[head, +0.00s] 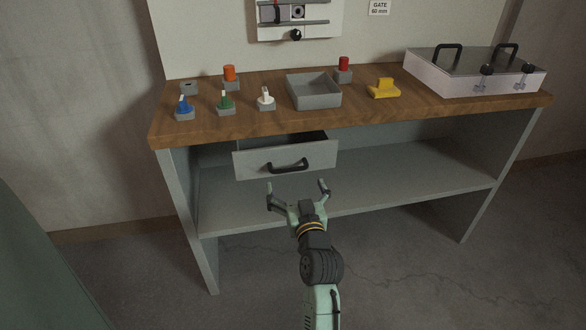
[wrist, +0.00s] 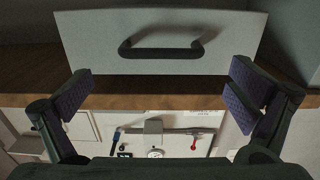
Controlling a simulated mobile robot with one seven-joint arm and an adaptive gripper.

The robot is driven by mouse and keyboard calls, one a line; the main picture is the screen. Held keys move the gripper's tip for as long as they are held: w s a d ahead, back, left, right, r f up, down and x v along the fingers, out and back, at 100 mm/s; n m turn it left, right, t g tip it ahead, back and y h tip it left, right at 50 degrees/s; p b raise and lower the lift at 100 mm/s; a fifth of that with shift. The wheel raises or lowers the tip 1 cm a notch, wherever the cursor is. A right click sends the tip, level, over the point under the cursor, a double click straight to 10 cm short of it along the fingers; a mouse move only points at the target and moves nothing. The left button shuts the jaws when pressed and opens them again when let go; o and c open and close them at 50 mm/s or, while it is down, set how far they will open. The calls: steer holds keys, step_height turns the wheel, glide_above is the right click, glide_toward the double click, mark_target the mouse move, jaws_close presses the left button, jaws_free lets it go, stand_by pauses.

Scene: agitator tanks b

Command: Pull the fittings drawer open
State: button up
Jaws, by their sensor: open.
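The fittings drawer (head: 252,166) is a grey box under the wooden worktop. It stands partly out, with a dark gap showing behind the top of its front. Its black bar handle (head: 288,165) is on the front panel. My gripper (head: 297,187) is open and empty, just in front of and below the handle, apart from it. In the wrist view the drawer front (wrist: 90,32) fills the top, with the handle (wrist: 160,50) ahead of and between my two spread fingers (wrist: 156,92). The drawer's inside is mostly hidden.
The wooden worktop (head: 210,125) carries a grey tray (head: 314,102), coloured knobs and switches, a yellow block (head: 384,88) and a lidded white box (head: 470,85). A grey lower shelf (head: 400,180) lies below the drawer. The floor in front is clear.

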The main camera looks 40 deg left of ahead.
mark_target(291, 170)
steer(key=p+x, duration=0.1)
steer(key=x, duration=0.6)
steer(key=shift+c, duration=0.4)
steer(key=shift+r, duration=0.1)
steer(key=c, duration=1.3)
steer(key=shift+d, duration=0.1)
